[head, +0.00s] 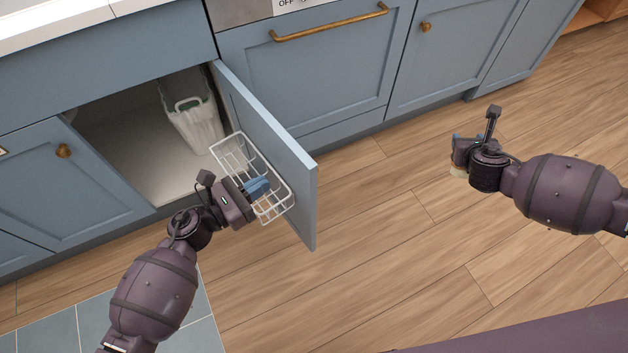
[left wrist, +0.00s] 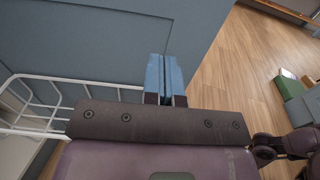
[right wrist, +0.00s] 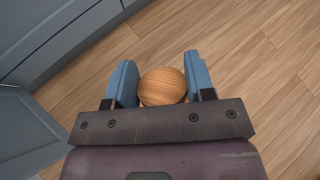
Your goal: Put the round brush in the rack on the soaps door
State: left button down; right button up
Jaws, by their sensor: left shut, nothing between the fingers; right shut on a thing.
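The round brush shows as a ball of light striped wood (right wrist: 162,87) between the fingers of my right gripper (right wrist: 160,61) in the right wrist view. In the head view a pale bit of it (head: 458,171) shows under that gripper, over the floor at the right; its bristles are hidden. The white wire rack (head: 230,160) hangs on the inner face of the open blue door (head: 306,190). My left gripper (head: 259,187) is shut and empty, its fingers over the rack in the head view. In the left wrist view its fingers (left wrist: 165,58) point toward the door panel.
The open cupboard has a white floor (head: 130,150) and a pale bin (head: 190,118) inside. Closed blue cupboard fronts (head: 305,75) with brass handles stand at the back. A wide stretch of wooden floor (head: 390,240) between door and right gripper is clear. A grey-blue tiled patch (head: 60,325) lies at lower left.

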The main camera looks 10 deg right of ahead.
aim_at(459, 172)
pick_arm(q)
jog(key=shift+x, duration=2.75)
pick_arm(e)
jog(key=shift+s+f, duration=0.2)
jog(key=shift+f, duration=0.45)
pick_arm(q)
jog(key=shift+w+d, duration=0.1)
pick_arm(e)
jog(key=shift+f, duration=0.1)
